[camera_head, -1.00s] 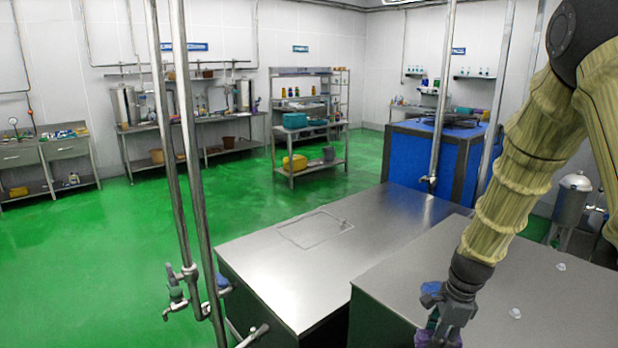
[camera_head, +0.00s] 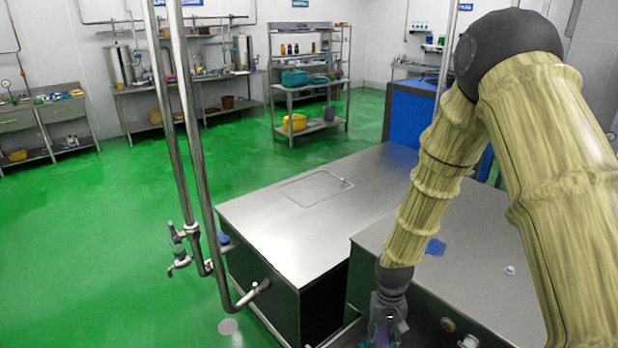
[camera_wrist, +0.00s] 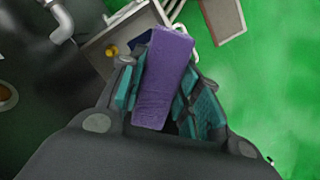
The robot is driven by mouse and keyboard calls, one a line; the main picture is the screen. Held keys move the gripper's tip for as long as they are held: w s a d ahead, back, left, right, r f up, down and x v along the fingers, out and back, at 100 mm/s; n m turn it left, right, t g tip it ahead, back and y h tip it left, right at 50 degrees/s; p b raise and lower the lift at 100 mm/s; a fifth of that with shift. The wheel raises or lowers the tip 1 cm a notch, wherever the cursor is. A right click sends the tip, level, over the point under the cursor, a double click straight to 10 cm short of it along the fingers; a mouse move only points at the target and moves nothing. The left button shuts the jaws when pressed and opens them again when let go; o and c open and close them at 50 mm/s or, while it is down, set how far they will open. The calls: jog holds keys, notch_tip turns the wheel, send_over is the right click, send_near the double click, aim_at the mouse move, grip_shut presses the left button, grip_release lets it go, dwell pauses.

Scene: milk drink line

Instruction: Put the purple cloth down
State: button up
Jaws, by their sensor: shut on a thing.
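The purple cloth (camera_wrist: 163,80) looks like a flat folded block in the wrist view, held between the teal-padded fingers of my gripper (camera_wrist: 165,98). My gripper is shut on it. In the head view my gripper (camera_head: 388,318) hangs in front of the near steel cabinet, low in the picture. Only a small part of the purple cloth (camera_head: 382,340) shows there, at the bottom edge; the rest is hidden by the gripper or cut off. The wrist view shows green floor beyond the cloth.
A blue crumpled piece (camera_head: 435,247) lies on the near steel cabinet top (camera_head: 470,255), beside my arm. A small white fitting (camera_head: 510,270) sits farther right. A lower steel top (camera_head: 270,215) to the left is mostly bare. Upright pipes with a valve (camera_head: 190,235) stand left of it.

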jog(key=shift+s+a+f+n, duration=0.15)
jog(key=shift+a+f+n, duration=0.4)
jog(key=shift+n, duration=0.25)
jog(key=shift+r, duration=0.1)
